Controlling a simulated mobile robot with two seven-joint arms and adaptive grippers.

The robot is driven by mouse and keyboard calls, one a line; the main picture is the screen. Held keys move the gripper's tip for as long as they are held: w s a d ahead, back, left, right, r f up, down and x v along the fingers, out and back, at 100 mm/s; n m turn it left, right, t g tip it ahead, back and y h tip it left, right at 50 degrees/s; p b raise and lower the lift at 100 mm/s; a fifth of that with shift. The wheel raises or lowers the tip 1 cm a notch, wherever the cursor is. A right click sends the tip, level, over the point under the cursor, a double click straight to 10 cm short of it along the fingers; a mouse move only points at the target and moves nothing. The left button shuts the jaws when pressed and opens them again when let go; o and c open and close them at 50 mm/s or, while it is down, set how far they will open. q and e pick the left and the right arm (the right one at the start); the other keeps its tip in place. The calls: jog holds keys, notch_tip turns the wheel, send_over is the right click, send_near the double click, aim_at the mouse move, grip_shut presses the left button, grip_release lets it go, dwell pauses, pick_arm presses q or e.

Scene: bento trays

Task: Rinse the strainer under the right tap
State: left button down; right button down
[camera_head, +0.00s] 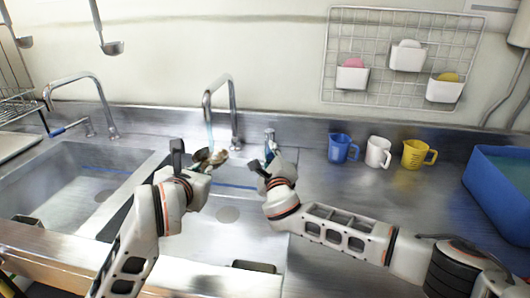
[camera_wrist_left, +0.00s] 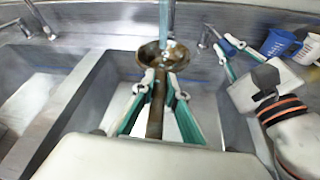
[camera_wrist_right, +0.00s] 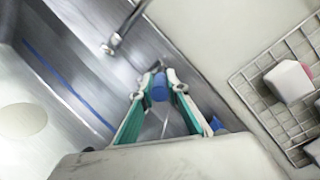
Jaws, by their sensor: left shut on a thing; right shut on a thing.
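The strainer (camera_head: 212,158), brownish with a round bowl, is held over the right basin under the right tap (camera_head: 222,88). In the left wrist view its bowl (camera_wrist_left: 178,54) and handle (camera_wrist_left: 155,118) show. My left gripper (camera_head: 198,165) is shut on the handle. A bluish stream of water (camera_wrist_left: 167,18) comes down from the tap into the bowl. My right gripper (camera_head: 267,162) is shut on the blue tap lever (camera_wrist_right: 160,86) to the right of the spout. My fingers partly hide the lever.
The left basin (camera_head: 75,195) and left tap (camera_head: 85,78) are to the left. A blue mug (camera_head: 341,148), white mug (camera_head: 378,152) and yellow mug (camera_head: 416,154) stand on the counter at right. A blue bin (camera_head: 500,190) is at far right. A wire rack (camera_head: 385,25) hangs behind.

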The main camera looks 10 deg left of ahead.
jog(key=shift+d+y, duration=0.25)
jog(key=shift+y, duration=0.05)
jog(key=c, duration=2)
grip_release()
jog(key=shift+o, duration=0.2)
jog(key=shift+s+d+f, duration=0.1)
jog(key=shift+s+d, duration=0.1)
jog(key=shift+s, duration=0.45)
jog(key=v, duration=1)
jog(key=shift+s, duration=0.3)
